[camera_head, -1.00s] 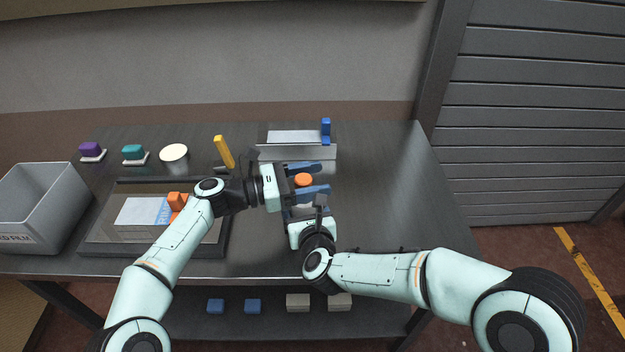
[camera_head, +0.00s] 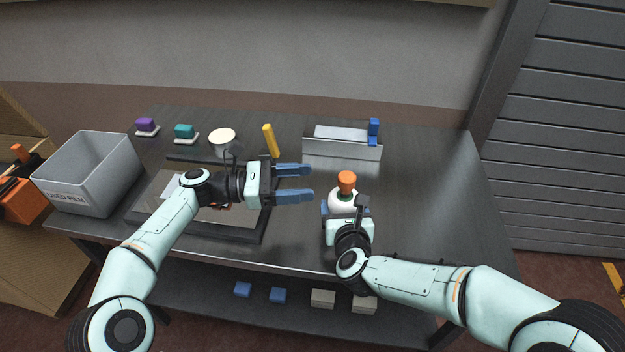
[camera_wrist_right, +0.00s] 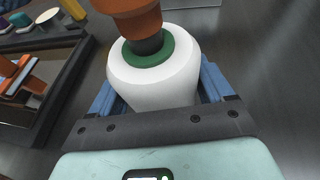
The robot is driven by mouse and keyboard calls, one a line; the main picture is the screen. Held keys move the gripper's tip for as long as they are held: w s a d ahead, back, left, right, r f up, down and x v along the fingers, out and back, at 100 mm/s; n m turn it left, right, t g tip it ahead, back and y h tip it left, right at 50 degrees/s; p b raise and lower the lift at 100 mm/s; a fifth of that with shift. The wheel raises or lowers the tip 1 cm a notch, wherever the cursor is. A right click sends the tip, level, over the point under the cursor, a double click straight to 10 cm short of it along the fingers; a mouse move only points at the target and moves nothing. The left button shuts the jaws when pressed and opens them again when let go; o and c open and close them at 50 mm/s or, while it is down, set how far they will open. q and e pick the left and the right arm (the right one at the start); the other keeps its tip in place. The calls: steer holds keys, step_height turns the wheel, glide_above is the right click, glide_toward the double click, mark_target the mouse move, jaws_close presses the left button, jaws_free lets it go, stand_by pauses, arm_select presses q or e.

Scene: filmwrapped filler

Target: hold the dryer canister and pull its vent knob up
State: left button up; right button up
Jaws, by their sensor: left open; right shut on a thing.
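The white dryer canister (camera_head: 340,202) stands upright on the bench, its lower part hidden by my right gripper. In the right wrist view, the canister (camera_wrist_right: 156,88) fills the space between the blue fingers. Its orange vent knob (camera_head: 347,180) sits on top. In the right wrist view, a dark stem shows between the knob (camera_wrist_right: 130,8) and the green collar (camera_wrist_right: 163,58). My right gripper (camera_head: 345,208) is shut on the canister. My left gripper (camera_head: 308,183) is open and empty, its fingertips left of the knob and apart from it.
A grey bin (camera_head: 88,172) stands at the bench's left end. A dark framed tray (camera_head: 255,222) lies behind and below my left arm. A grey box with a blue block (camera_head: 342,150) stands behind the canister. The bench is clear on the right.

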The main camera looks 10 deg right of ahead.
steer(key=o, duration=1.1)
steer(key=shift+s, duration=0.1)
